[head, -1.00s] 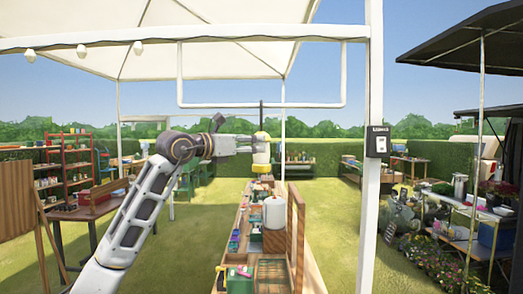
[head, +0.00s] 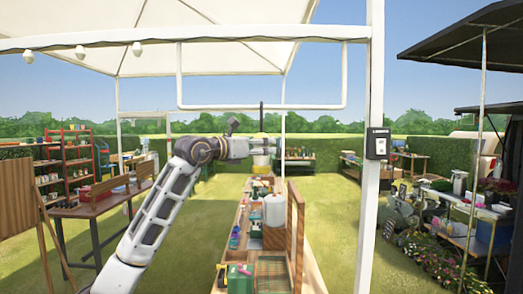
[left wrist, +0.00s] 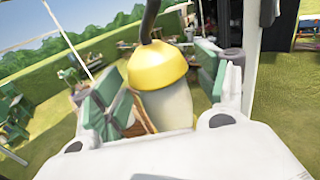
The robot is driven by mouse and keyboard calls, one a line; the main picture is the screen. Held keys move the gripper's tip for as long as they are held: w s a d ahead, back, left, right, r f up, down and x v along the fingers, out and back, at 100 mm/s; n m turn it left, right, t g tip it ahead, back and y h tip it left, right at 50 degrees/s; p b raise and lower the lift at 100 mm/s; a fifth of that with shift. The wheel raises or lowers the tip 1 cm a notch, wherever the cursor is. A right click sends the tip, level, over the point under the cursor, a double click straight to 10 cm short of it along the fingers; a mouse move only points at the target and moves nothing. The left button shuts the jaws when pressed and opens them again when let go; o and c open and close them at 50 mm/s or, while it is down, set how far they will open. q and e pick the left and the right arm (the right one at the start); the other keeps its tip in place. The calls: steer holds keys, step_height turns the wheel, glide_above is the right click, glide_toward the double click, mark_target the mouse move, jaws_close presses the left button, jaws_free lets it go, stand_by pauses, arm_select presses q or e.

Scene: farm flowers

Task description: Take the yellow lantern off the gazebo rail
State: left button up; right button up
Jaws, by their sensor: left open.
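The yellow lantern (head: 261,161) hangs by a dark hook (head: 262,115) from the white rail (head: 225,107). My left gripper (head: 266,147) is level with it and hides its upper part in the head view. In the left wrist view, the lantern's yellow cap (left wrist: 157,66) and pale body (left wrist: 167,107) sit between the two green-padded fingers of my open left gripper (left wrist: 153,78). A gap shows on the right; I cannot tell whether the left finger touches. My right gripper is not in view.
A white post (head: 371,215) stands right of the lantern, with a dark box (head: 377,143) on it. Below is a long wooden table (head: 228,255) with bottles, a white canister (head: 274,210) and a slatted wooden panel (head: 296,222). Open grass lies on both sides.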

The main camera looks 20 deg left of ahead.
mark_target(261, 131)
arm_select(q)
steer(key=shift+w+d, duration=0.2)
steer(key=shift+w, duration=0.25)
steer(key=shift+c, duration=0.2)
steer(key=c, duration=1.2)
steer(key=shift+r, duration=0.3)
steer(key=shift+s+r+b, duration=0.1)
steer(key=shift+r+b, duration=0.4)
steer(key=shift+r, duration=1.05)
steer(key=b+v, duration=0.5)
steer(key=v, duration=1.3)
steer(key=shift+b, duration=0.4)
